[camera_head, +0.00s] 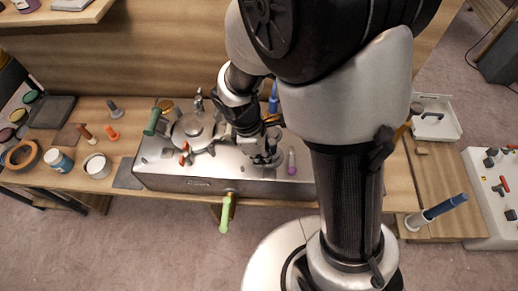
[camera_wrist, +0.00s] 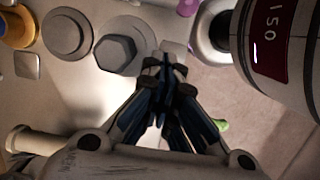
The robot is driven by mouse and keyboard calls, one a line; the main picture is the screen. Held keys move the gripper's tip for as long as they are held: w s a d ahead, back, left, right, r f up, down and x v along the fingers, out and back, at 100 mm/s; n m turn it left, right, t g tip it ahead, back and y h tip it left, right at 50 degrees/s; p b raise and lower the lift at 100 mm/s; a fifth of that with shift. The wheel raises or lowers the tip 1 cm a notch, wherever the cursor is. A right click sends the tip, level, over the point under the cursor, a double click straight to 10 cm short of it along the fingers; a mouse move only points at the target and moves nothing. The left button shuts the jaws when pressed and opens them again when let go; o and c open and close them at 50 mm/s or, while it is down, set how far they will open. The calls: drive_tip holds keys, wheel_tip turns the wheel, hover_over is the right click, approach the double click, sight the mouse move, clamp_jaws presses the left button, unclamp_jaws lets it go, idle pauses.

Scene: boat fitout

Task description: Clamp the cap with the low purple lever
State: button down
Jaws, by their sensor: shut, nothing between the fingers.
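The low purple lever (camera_head: 291,161) stands at the right part of the steel box top (camera_head: 222,170). A small purple piece (camera_wrist: 188,7) shows at the top edge of the wrist view, probably the same lever. My gripper (camera_head: 266,158) is just left of the lever, low over the box, with its fingertips together and empty. In the wrist view the fingertips (camera_wrist: 166,68) are beside a grey hexagonal head (camera_wrist: 115,53) on a round base. I cannot tell whether they touch it. A round metal lid (camera_head: 193,130) is on the left part of the box; I cannot tell which part is the cap.
An orange-red lever (camera_head: 184,155), a dark green handle (camera_head: 152,121) and a blue handle (camera_head: 273,103) stand around the box top. Jars, including a white one (camera_head: 97,166), stand on the bench at left.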

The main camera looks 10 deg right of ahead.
drive_tip(key=shift+s+d+f+b, duration=0.15)
drive_tip(key=shift+s+d+f, duration=0.05)
drive_tip(key=shift+d, duration=0.45)
drive_tip(key=shift+s+d+f+b, duration=0.2)
drive_tip(key=shift+s+d, duration=0.05)
drive_tip(key=shift+d, duration=0.35)
drive_tip(key=shift+s+d+f+b, duration=0.15)
drive_tip(key=shift+s+d+f, duration=0.05)
drive_tip(key=shift+d, duration=0.45)
drive_tip(key=shift+d+p, duration=0.15)
drive_tip(key=shift+p, duration=0.15)
